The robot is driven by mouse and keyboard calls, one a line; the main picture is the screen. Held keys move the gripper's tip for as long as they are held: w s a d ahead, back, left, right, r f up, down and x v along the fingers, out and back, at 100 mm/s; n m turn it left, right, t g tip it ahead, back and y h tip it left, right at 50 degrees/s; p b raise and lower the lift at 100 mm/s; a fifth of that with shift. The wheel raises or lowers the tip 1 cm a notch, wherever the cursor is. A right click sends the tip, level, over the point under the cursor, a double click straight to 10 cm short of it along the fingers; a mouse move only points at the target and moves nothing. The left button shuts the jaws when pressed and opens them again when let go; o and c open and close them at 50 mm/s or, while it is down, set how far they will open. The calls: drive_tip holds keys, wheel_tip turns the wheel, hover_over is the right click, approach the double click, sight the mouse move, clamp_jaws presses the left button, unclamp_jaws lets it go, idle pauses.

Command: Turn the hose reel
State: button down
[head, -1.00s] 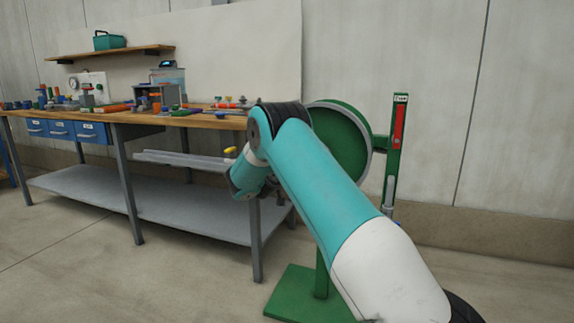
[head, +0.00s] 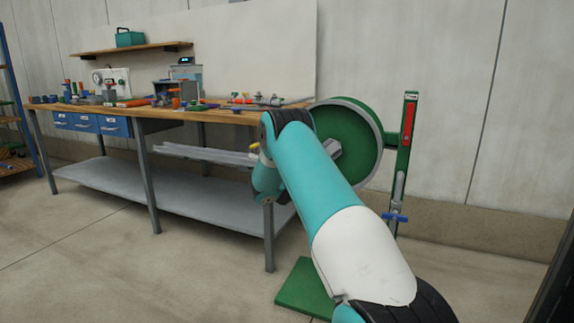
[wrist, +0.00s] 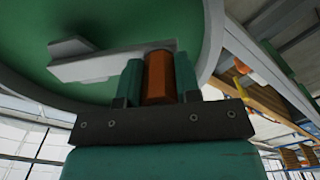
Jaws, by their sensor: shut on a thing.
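The hose reel (head: 352,128) is a green drum with a grey rim, standing behind my arm in the head view. Its grey crank arm (head: 333,148) shows partly beside my arm, and in the wrist view the crank arm (wrist: 90,62) crosses the green reel face (wrist: 110,20). An orange-brown crank handle (wrist: 159,78) stands at the end of that arm. My gripper (wrist: 158,80) is shut on this handle, with one teal finger on each side. In the head view my arm hides the handle and fingers.
A workbench (head: 225,115) with several tools and fittings stands left of the reel. A green post (head: 404,160) with a red part and a blue handle (head: 395,217) stands to the right. The green base plate (head: 303,285) lies on the floor. The left foreground floor is clear.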

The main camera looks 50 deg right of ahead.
drive_tip(key=s+d+f+n+p, duration=0.1)
drive_tip(key=s+f+n+p, duration=0.1)
drive_tip(key=s+n, duration=0.5)
drive_tip(key=shift+d+f+n, duration=0.3)
drive_tip(key=shift+f+n, duration=0.2)
drive_tip(key=shift+f, duration=0.15)
drive_tip(key=shift+s, duration=0.2)
drive_tip(key=c, duration=0.8)
unclamp_jaws()
drive_tip(key=shift+d, duration=0.1)
